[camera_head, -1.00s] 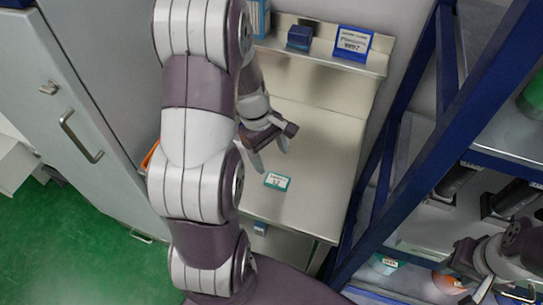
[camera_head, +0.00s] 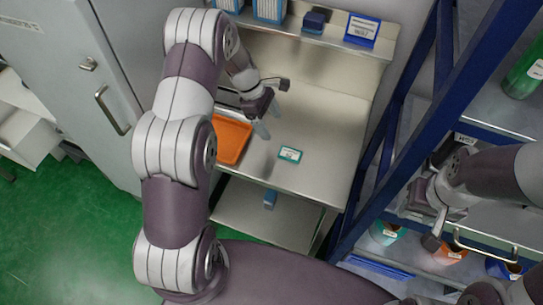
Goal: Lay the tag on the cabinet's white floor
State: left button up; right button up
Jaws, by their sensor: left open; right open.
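A small white tag with a teal border (camera_head: 290,154) lies flat on the steel worktop (camera_head: 325,150) in the head view. My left gripper (camera_head: 270,122) is open and empty, above the worktop, up and left of the tag and apart from it. My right gripper (camera_head: 428,222) is open, in front of the blue-framed rack at the right; its fingers are small and partly hard to make out. A tall grey cabinet (camera_head: 130,60) with a bar handle stands at the left, its door shut. No white cabinet floor can be seen for certain.
An orange tray (camera_head: 232,140) lies on the worktop's left side, partly behind my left arm. A back ledge holds blue boxes and a blue-framed sign (camera_head: 362,29). A blue item (camera_head: 270,198) sits on the lower shelf. The rack's blue posts (camera_head: 420,120) stand right of the worktop.

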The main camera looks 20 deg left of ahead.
pick_arm(q)
jog(key=p, duration=0.2)
send_near(290, 153)
jog(key=shift+w+d+f, duration=0.2)
jog(key=shift+w+f, duration=0.2)
jog(key=shift+f, duration=0.3)
jog(key=shift+s+d+f+p, duration=0.25)
jog(key=shift+s+f+p, duration=0.05)
jog(key=shift+f+p, duration=0.3)
jog(key=shift+s+d+f+p, duration=0.25)
jog(key=shift+f+p, duration=0.2)
jog(key=shift+f, duration=0.15)
jog(key=x, duration=0.3)
jog(key=shift+d+p, duration=0.1)
jog(key=shift+p, duration=0.3)
jog(key=shift+w+d+f, duration=0.15)
jog(key=shift+w+f, duration=0.05)
jog(key=shift+f, duration=0.25)
pick_arm(e)
jog(key=r, duration=0.3)
jog(key=w+r, duration=0.1)
jog(key=shift+d+r, duration=0.35)
jog(key=shift+d, duration=0.05)
pick_arm(q)
jog(key=shift+s+r, duration=0.1)
jog(key=shift+s, duration=0.05)
jog(key=c, duration=1)
jog(key=shift+c, duration=1.1)
